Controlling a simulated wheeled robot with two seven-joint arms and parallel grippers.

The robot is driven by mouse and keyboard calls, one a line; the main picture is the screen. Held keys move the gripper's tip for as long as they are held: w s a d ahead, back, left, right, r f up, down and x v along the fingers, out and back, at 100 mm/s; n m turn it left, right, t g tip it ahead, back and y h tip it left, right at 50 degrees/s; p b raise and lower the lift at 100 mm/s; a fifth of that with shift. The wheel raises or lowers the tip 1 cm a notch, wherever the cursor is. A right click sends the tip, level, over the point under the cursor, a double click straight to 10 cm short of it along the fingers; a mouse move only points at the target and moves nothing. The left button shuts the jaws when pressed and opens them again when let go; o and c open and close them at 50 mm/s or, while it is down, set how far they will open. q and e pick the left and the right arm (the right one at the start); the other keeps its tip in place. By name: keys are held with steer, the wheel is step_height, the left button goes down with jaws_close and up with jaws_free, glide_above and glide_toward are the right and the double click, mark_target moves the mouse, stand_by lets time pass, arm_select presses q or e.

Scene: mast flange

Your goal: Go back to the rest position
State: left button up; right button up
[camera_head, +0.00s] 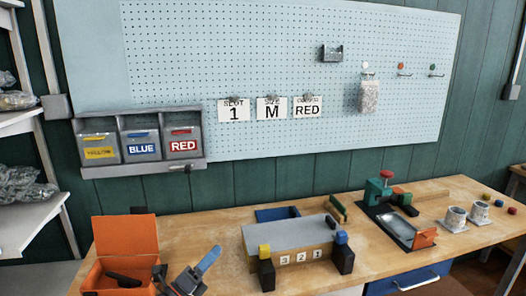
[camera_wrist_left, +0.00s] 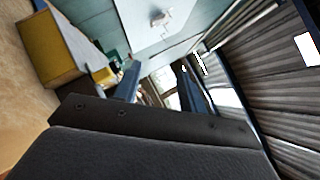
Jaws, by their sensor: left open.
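My left gripper (camera_head: 201,268) is low in the head view, in front of the workbench (camera_head: 215,222), between the orange box and the grey-topped block. One blue finger shows clearly there, pointing up and to the right. In the left wrist view both blue fingers of the gripper (camera_wrist_left: 160,72) stand apart with nothing between them. The gripper is open and empty. My right gripper is in neither view.
The open orange box (camera_head: 125,238) is left of the gripper; the grey-topped block (camera_head: 290,233) with numbered tags is right.

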arm_select(q)
steer(key=s+a+f+n+g+y, duration=0.2)
steer(key=s+a+f+n+y, duration=0.3)
steer(key=f+n+y, duration=0.55)
steer(key=s+a+f+n+g+y, duration=0.1)
steer(key=s+a+f+n+y, duration=0.5)
steer(key=n, duration=0.8)
steer(key=s+d+f+n+g+h, duration=0.1)
steer(key=s+f+n+g, duration=0.2)
steer(key=s+f+g, duration=0.5)
steer(key=s+d+f+n+g+h, duration=0.1)
steer(key=s+d+f+n+g, duration=0.3)
steer(key=s, duration=0.9)
steer(key=s+d+f, duration=0.1)
steer(key=f, duration=0.9)
steer(key=d+f, duration=0.2)
steer(key=f, duration=0.9)
steer(key=shift+s+d+m+g+h, duration=0.2)
steer(key=shift+s+m+g+h, duration=0.2)
steer(key=shift+m+h, duration=0.05)
steer(key=shift+w, duration=0.1)
